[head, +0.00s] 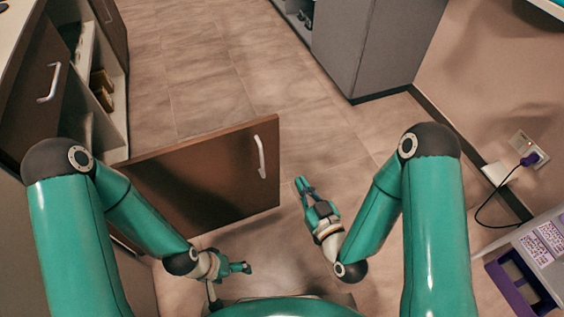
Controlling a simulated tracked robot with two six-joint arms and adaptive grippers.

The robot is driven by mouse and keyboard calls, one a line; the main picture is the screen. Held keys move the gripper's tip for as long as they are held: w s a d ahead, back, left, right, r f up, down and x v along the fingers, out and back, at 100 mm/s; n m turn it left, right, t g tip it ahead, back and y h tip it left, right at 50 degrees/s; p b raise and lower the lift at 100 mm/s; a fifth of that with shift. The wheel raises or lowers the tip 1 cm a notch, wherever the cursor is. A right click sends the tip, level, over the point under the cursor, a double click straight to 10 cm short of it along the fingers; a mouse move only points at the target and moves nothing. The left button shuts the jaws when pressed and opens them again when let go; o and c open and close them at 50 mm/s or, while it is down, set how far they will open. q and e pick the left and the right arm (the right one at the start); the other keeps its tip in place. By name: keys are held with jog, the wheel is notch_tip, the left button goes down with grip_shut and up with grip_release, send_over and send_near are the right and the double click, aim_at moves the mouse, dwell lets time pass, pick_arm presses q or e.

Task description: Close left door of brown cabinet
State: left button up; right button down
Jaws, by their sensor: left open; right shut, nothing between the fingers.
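The brown cabinet (118,112) stands along the left side, with pale shelves showing in its open part. A brown door (215,175) stands swung out from it across the floor, with a white bar handle (260,157) near its free right end. My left gripper (246,268) is open, below the door in the picture and apart from its handle. My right gripper (302,184) is shut and empty, just right of the door's free end, not touching it. My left arm hides part of the door's hinge side.
Another brown panel with a white handle (49,83) is at the upper left. A grey cabinet (370,45) stands at the top. The tiled floor (215,85) beyond the door is clear.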

jog(key=t+b, duration=0.1)
pick_arm(q)
notch_tip(320, 180, down, 8)
jog(key=b, duration=0.5)
jog(key=shift+b, duration=0.35)
pick_arm(e)
send_near(278, 138)
jog(key=x, duration=0.7)
jog(key=shift+w, duration=0.1)
